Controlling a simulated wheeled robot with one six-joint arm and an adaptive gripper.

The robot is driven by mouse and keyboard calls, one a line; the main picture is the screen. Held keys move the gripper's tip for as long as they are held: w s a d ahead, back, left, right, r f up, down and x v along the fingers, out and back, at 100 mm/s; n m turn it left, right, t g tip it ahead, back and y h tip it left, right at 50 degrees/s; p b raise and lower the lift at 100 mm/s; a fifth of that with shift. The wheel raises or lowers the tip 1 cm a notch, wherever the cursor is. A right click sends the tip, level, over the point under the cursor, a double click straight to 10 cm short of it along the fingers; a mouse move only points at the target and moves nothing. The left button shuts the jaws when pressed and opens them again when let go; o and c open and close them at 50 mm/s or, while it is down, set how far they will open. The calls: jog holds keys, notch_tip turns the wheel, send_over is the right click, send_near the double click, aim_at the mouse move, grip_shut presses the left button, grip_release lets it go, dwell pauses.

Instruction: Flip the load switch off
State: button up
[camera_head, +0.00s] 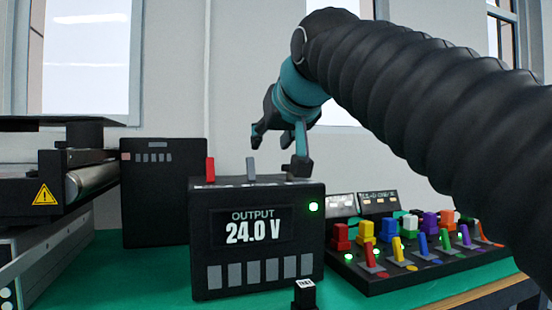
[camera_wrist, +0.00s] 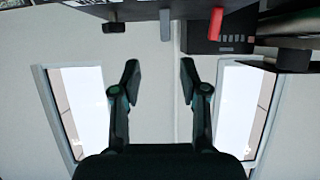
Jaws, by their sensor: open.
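A black power supply box (camera_head: 258,265) reads OUTPUT 24.0 V, with a lit green lamp on its front. On its top stand a red lever (camera_head: 210,169) and a grey lever (camera_head: 250,168); I cannot read which is the load switch. The wrist view shows the red lever (camera_wrist: 215,22), the grey lever (camera_wrist: 165,24) and a dark stub (camera_wrist: 114,27) along its top edge. My gripper (camera_head: 279,152) is open and empty, above the right part of the box top. Its fingers (camera_wrist: 159,75) are spread below the levers in the wrist picture, apart from them.
A panel of coloured switches (camera_head: 410,262) stands right of the box on the green table (camera_head: 245,300). A small black block (camera_head: 304,295) is in front. A tall black box (camera_head: 160,200) stands behind left, near a conveyor (camera_head: 60,185) at the left edge.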

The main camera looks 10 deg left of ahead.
aim_at(251, 160)
jog(key=x, duration=0.9)
jog(key=a+r+x, duration=0.1)
jog(key=x, duration=0.3)
jog(key=shift+w+a, duration=0.2)
jog(key=shift+w, duration=0.1)
jog(key=shift+c, duration=0.3)
grip_shut()
